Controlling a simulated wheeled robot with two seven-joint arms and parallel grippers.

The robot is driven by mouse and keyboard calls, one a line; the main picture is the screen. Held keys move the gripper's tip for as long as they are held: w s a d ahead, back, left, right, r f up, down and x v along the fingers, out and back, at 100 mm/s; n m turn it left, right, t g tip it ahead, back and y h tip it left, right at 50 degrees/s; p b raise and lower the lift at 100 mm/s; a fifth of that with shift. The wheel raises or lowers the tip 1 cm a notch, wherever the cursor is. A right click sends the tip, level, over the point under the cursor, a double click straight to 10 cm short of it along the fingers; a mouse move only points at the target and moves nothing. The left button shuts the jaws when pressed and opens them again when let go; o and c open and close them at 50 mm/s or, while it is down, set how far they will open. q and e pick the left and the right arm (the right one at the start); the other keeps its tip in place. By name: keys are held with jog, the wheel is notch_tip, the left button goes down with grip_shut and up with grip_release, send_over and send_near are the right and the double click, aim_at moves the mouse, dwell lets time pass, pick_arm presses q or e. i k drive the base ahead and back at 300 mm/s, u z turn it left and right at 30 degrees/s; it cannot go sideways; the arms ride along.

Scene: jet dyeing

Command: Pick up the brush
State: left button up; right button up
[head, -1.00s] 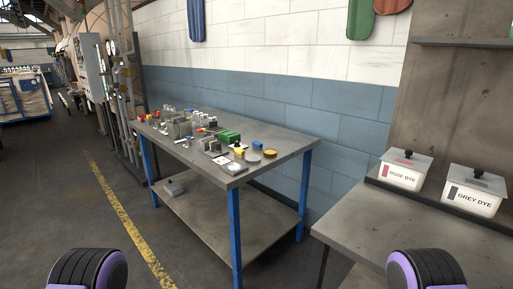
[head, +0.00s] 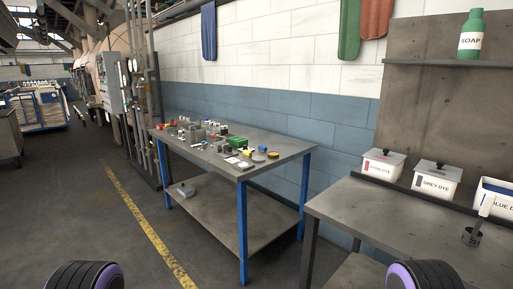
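I cannot make out a brush for certain. Neither gripper shows; only parts of my own arms are at the bottom edge.
The grey bench (head: 370,215) carries a rose dye box (head: 382,167), a grey dye box (head: 434,181) and a blue dye box (head: 500,198). A green soap bottle (head: 471,38) stands on the shelf above. The floor (head: 95,215) left of the table is clear, with a yellow line.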

aim_at(261, 146)
jog(key=u, duration=0.65)
jog(key=i, duration=0.7)
jog(key=u, duration=0.65)
jog(key=i, duration=0.9)
jog(key=z, duration=0.25)
